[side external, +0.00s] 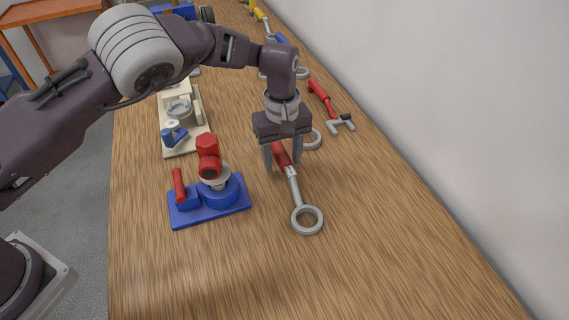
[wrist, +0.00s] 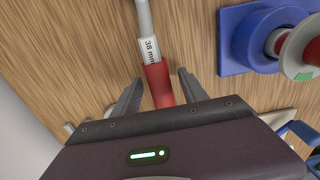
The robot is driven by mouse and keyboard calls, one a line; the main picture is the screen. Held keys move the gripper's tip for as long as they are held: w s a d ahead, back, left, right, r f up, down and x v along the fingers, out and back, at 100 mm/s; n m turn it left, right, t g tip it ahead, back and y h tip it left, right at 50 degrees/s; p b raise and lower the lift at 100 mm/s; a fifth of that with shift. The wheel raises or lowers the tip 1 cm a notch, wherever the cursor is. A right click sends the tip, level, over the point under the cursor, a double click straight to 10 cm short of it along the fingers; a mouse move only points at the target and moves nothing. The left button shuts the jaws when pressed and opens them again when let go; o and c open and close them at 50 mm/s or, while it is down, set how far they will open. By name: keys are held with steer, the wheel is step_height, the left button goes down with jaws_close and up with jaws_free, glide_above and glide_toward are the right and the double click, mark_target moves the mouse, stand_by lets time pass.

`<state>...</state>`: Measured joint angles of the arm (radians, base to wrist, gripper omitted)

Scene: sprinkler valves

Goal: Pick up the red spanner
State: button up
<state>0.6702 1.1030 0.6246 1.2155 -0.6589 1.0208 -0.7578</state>
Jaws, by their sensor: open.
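A red-handled spanner (side external: 293,183) lies on the wooden bench, with a grey shaft and a ring end towards the camera. My gripper (side external: 283,165) is open and points down over the handle. In the wrist view the fingers (wrist: 160,80) stand on either side of the handle, with gaps visible. The far end of the handle is hidden by my gripper. I cannot tell how far the fingertips are above the bench.
A blue base with a red valve (side external: 210,195) stands to the left; a cream base (side external: 185,140) lies behind it. A second red-handled tool with a forked end (side external: 322,98) lies behind right, near the wall. The front bench is clear.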

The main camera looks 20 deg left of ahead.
jaws_close()
steer(key=shift+r, duration=0.1)
stand_by(1.2)
